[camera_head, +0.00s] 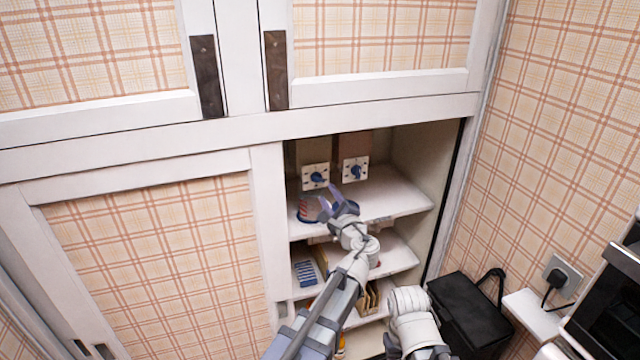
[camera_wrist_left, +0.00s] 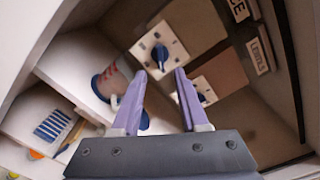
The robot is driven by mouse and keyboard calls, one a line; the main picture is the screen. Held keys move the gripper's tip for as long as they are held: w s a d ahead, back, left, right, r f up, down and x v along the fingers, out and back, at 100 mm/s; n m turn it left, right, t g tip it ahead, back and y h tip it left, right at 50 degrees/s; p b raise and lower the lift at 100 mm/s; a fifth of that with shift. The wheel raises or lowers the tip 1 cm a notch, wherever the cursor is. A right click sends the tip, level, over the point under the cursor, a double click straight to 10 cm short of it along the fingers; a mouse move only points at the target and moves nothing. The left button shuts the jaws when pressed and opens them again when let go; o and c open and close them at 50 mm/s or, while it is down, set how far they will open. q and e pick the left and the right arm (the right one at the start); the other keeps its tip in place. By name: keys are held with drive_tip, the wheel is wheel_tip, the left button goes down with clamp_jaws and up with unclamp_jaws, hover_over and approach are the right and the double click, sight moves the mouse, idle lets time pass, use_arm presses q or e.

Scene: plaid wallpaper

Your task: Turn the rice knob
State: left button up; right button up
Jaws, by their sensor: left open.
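Two white square plates with blue knobs are on the brown dispensers in the open cabinet. The rice knob (camera_head: 316,177) is the left one in the head view. In the left wrist view it (camera_wrist_left: 160,53) lies beyond my fingertips, in line with the gap between them, beside a partly cut-off label (camera_wrist_left: 239,9) ending in "ICE". The other knob (camera_head: 355,172) sits to its right, beside a label that looks like "LENTILS" (camera_wrist_left: 259,56). My left gripper (camera_head: 328,194) is open and empty, just below and in front of the rice knob, apart from it. My right gripper is out of view.
A blue-rimmed round item (camera_head: 308,209) stands on the shelf (camera_head: 390,197) by my left gripper. Lower shelves hold a blue-striped item (camera_head: 305,273) and other goods. The cabinet's side wall and frame bound the opening. A black bin (camera_head: 470,310) stands at the right.

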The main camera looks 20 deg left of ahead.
sight(319, 182)
use_arm(q)
drive_tip(key=shift+x, duration=3.9)
clamp_jaws()
